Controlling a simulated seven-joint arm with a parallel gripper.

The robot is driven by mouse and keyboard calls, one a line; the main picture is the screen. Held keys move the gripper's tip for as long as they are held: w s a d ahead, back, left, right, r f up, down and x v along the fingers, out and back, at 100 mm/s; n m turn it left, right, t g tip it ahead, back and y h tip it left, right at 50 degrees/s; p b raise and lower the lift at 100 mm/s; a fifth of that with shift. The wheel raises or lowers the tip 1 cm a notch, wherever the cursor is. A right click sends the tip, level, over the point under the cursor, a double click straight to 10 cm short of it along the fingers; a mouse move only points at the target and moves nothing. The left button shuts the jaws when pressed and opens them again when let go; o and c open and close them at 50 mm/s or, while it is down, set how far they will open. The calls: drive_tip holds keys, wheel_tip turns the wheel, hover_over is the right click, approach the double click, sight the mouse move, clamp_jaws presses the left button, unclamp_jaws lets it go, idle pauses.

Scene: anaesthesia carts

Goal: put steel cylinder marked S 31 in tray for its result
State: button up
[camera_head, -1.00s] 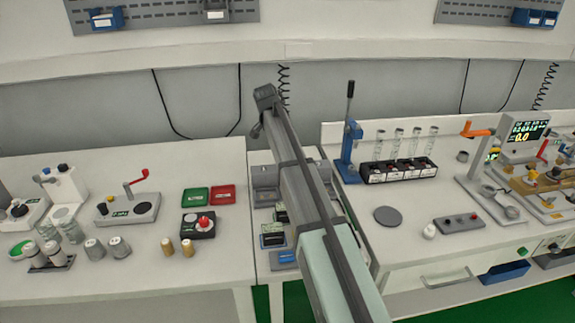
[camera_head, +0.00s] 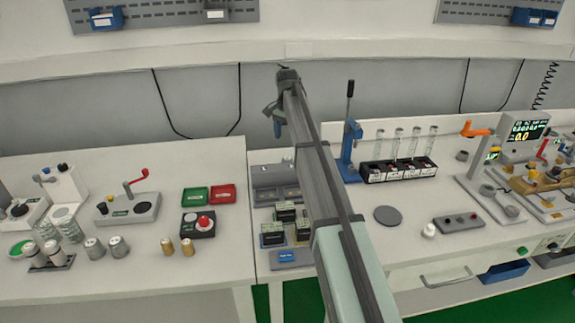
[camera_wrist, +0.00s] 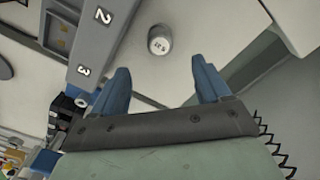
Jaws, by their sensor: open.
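In the wrist view, a grey steel cylinder (camera_wrist: 159,40) stands on a pale surface, ahead of my gripper (camera_wrist: 163,80). Its light top has a small dark marking, too small to read with certainty. My gripper is open and empty, its blue fingers apart and not touching the cylinder. In the head view, my gripper (camera_head: 277,126) is raised near the back wall. Two steel cylinders (camera_head: 94,249) (camera_head: 118,247) stand on the left bench, their markings unreadable. A green tray (camera_head: 195,197) and a red tray (camera_head: 222,194) lie behind them.
Two brass cylinders (camera_head: 167,247) (camera_head: 187,247) stand near a black box with a red button (camera_head: 198,225). A grey unit numbered 2 and 3 (camera_wrist: 92,45) borders the cylinder in the wrist view. A black tube rack (camera_head: 399,171) and a blue lever press (camera_head: 351,140) stand right of my arm.

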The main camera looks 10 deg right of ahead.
sight(287, 158)
wheel_tip(287, 158, down, 12)
drive_tip(key=shift+d+r, duration=0.1)
drive_tip(key=shift+r, duration=0.05)
idle(0.5)
drive_tip(key=c, duration=1.4)
